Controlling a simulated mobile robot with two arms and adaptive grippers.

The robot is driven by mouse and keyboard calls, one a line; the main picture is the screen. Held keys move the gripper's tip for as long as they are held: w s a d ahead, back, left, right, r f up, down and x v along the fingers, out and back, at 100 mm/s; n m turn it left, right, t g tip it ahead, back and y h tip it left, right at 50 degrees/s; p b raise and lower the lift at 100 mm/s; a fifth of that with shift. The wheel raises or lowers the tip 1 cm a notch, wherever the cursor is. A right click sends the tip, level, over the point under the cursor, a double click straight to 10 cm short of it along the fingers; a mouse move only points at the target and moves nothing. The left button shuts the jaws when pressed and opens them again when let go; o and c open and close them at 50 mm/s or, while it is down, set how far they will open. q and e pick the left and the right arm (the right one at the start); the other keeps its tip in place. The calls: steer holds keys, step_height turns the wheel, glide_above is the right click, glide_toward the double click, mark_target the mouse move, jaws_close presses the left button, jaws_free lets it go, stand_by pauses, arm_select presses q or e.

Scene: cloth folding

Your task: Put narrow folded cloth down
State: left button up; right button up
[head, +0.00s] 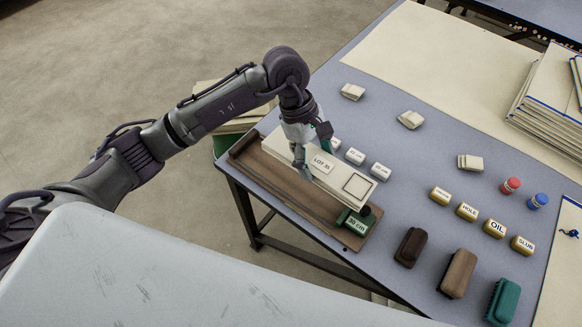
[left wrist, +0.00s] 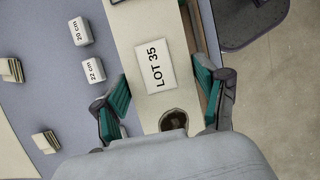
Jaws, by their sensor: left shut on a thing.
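The narrow folded cloth (head: 356,186) is a long cream strip with a "LOT 35" label and a small dark-outlined square near one end. It lies along and over the brown wooden board (head: 278,193); I cannot tell whether it touches the board. My left gripper (head: 306,160) is shut on the cloth from above. In the left wrist view my left gripper (left wrist: 162,82) has its green-padded fingers on the cloth's two long edges, with the cloth (left wrist: 145,25) and its label between them. My right gripper is not in view.
A green "30 cm" block (head: 355,222) sits at the board's near end. Small white size blocks (head: 355,156) stand just right of the cloth. Several gold labelled blocks (head: 467,211), brushes (head: 458,273) and red and blue jars (head: 510,186) occupy the blue-grey table (head: 385,105). A cloth stack (head: 545,110) lies far right.

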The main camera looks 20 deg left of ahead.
arm_select(q)
glide_above(295, 181)
steer(key=a, duration=0.1)
steer(key=f, duration=0.3)
steer(key=shift+w+f+p, duration=0.15)
steer(key=shift+w+p, duration=0.15)
steer(key=shift+w, duration=0.1)
steer(key=shift+a+f, duration=0.15)
step_height(295, 181, down, 4)
steer(key=shift+r+p, duration=0.1)
steer(key=shift+p, duration=0.25)
steer(key=shift+f, duration=0.25)
steer(key=o, duration=1.2)
steer(key=shift+r, duration=0.1)
